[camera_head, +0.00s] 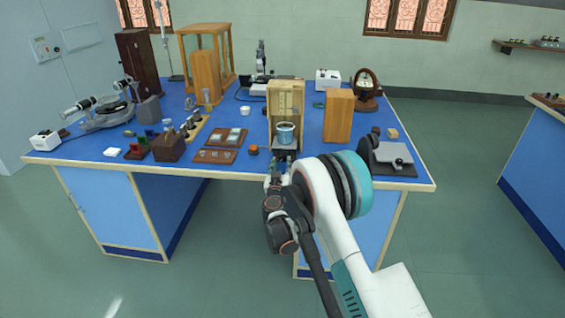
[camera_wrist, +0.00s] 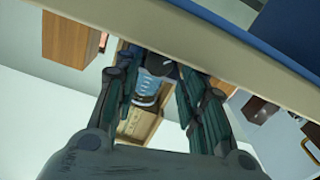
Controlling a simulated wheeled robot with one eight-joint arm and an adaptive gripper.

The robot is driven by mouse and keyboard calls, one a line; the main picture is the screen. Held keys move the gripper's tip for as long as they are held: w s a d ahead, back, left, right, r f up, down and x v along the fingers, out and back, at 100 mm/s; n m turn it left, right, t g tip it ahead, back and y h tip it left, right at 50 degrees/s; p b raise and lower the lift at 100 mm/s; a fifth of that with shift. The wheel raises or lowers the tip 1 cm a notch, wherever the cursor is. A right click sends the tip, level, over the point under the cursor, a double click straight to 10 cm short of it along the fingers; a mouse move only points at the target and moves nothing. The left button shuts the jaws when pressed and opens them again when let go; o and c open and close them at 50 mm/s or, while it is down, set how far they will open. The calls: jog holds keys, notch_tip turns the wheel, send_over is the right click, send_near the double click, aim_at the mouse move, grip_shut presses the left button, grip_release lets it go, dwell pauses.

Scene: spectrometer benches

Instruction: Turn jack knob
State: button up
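A small jack (camera_head: 284,155) stands at the front edge of the blue bench, under a silver-blue cup (camera_head: 286,133) in an open wooden case (camera_head: 286,91). My gripper (camera_head: 277,168) is at the bench's front edge, just below the jack in the head view. In the wrist view its two fingers (camera_wrist: 158,92) are spread apart. The cup (camera_wrist: 147,88) and a dark rounded part (camera_wrist: 160,66), possibly the jack's knob, show in the gap beyond them. I see no contact. In the head view the knob cannot be made out behind my gripper.
The bench edge (camera_wrist: 215,62) runs close by the fingers in the wrist view. A wooden block (camera_head: 338,115) stands right of the case. A brown tray (camera_head: 216,156) and an orange-brown knob-like piece (camera_head: 253,150) lie to the left. Open floor lies in front.

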aim_at(283, 159)
jog(key=s, duration=0.8)
jog(key=shift+s, duration=0.25)
jog(key=shift+a, duration=0.15)
jog(key=w+m, duration=0.1)
jog(key=w, duration=0.3)
jog(key=w+m, duration=0.2)
jog(key=w, duration=0.1)
jog(key=w+m, duration=0.1)
jog(key=w, duration=0.3)
jog(key=shift+w+d+f, duration=0.1)
jog(key=shift+w+d, duration=0.1)
jog(key=shift+w, duration=0.1)
jog(key=shift+c, duration=0.6)
jog(key=c, duration=0.7)
